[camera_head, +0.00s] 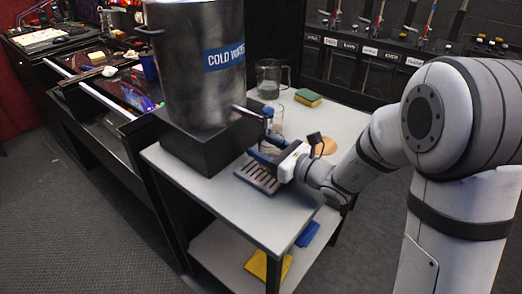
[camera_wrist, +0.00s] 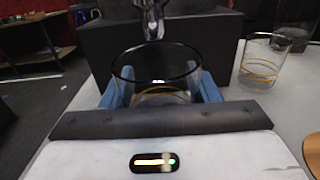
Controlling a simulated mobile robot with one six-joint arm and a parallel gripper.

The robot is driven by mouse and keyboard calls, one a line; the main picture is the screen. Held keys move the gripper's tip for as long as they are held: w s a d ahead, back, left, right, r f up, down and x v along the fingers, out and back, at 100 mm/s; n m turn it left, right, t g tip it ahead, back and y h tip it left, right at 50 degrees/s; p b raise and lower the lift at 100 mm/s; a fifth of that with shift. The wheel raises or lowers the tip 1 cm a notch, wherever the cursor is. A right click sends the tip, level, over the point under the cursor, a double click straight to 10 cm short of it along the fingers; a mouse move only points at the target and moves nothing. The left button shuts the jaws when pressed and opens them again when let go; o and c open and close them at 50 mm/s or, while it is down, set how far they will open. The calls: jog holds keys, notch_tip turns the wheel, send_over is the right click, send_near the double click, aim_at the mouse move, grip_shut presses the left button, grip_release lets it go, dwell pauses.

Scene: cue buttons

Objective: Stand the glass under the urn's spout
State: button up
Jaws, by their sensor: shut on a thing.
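The steel urn (camera_head: 198,65) with a blue label stands on a black block (camera_head: 212,145). Its spout (camera_head: 250,112) juts out over the slotted drip tray (camera_head: 258,178). In the wrist view the spout (camera_wrist: 152,18) comes down just beyond the far rim of a clear glass (camera_wrist: 155,72), in line with its middle. My gripper (camera_wrist: 158,92) is shut on this upright glass, one blue finger on each side. In the head view my gripper (camera_head: 266,149) is by the tray and largely hides the held glass. Whether its base touches the tray is hidden.
A second glass with gold bands (camera_wrist: 260,62) stands to the right, near a glass jug (camera_head: 268,78). A sponge (camera_head: 308,97) and a round cork mat (camera_head: 326,145) lie on the light tabletop (camera_head: 340,120). Cloths lie on the lower shelf (camera_head: 235,250).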

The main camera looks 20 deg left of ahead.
jog(key=shift+w+a, duration=0.2)
jog(key=shift+a, duration=0.35)
jog(key=shift+f, duration=0.75)
jog(key=shift+f+b, duration=0.2)
jog(key=shift+b, duration=0.15)
jog(key=o, duration=1.1)
jog(key=shift+r, duration=0.1)
jog(key=shift+r, duration=0.15)
jog(key=v, duration=1.2)
